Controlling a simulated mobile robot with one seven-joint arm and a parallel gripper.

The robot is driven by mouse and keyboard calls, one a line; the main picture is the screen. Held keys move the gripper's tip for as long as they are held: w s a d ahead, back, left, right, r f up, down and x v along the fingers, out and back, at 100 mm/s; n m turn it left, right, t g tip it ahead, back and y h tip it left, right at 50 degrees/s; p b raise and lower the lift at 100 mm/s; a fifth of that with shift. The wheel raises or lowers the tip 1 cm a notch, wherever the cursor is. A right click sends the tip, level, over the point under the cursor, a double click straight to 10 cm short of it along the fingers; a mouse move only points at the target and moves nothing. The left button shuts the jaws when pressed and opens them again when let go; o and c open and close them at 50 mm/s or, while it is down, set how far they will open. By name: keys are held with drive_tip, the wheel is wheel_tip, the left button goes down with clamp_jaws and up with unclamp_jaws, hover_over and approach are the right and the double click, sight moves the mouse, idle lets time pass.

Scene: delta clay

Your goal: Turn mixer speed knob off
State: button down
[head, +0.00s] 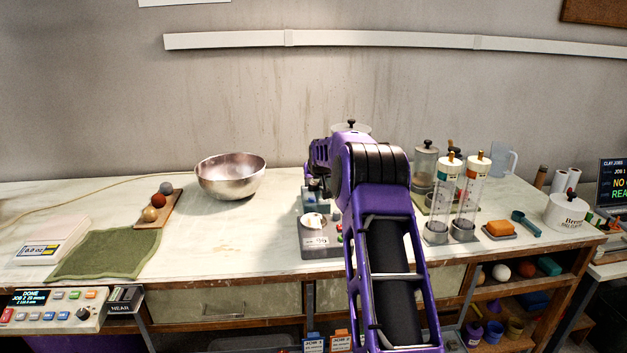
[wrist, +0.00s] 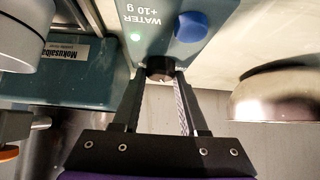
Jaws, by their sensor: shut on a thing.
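In the wrist view a dark round knob (wrist: 159,69) sits at the edge of a teal panel (wrist: 150,35). The panel carries a "WATER +10 g" label, a blue button (wrist: 190,27) and a small green light. My gripper (wrist: 160,76) is shut on the knob, one finger on each side. The fingers hide part of the knob, and I cannot read its setting. In the head view my purple arm covers much of the machine, leaving its grey base (head: 322,251) and some teal body showing. The knob and fingertips are hidden there.
A steel bowl (head: 231,178) stands left of the machine and also shows in the wrist view (wrist: 270,95). Clear cylinders (head: 467,207) stand to the right. A teal housing (wrist: 75,90) is close on the left in the wrist view. The counter between bowl and machine is clear.

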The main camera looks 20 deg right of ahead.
drive_tip(key=n+y+p, duration=0.1)
drive_tip(key=n+y, duration=0.2)
drive_tip(key=n+y+p, duration=0.1)
drive_tip(key=n, duration=0.1)
drive_tip(key=shift+d+p, duration=0.3)
drive_tip(key=shift+n+g+y+p, duration=0.3)
drive_tip(key=shift+n+y+p, duration=0.6)
drive_tip(key=shift+n+p, duration=0.3)
drive_tip(key=shift+f+n+y+p, duration=0.25)
drive_tip(key=shift+n+y+p, duration=0.15)
drive_tip(key=shift+n+p, duration=0.25)
drive_tip(key=shift+c, duration=2.2)
unclamp_jaws()
drive_tip(key=shift+d, duration=0.1)
drive_tip(key=shift+r, duration=0.15)
drive_tip(key=shift+m+h+b, duration=0.3)
drive_tip(key=shift+m+b, duration=0.15)
drive_tip(key=shift+b, duration=0.6)
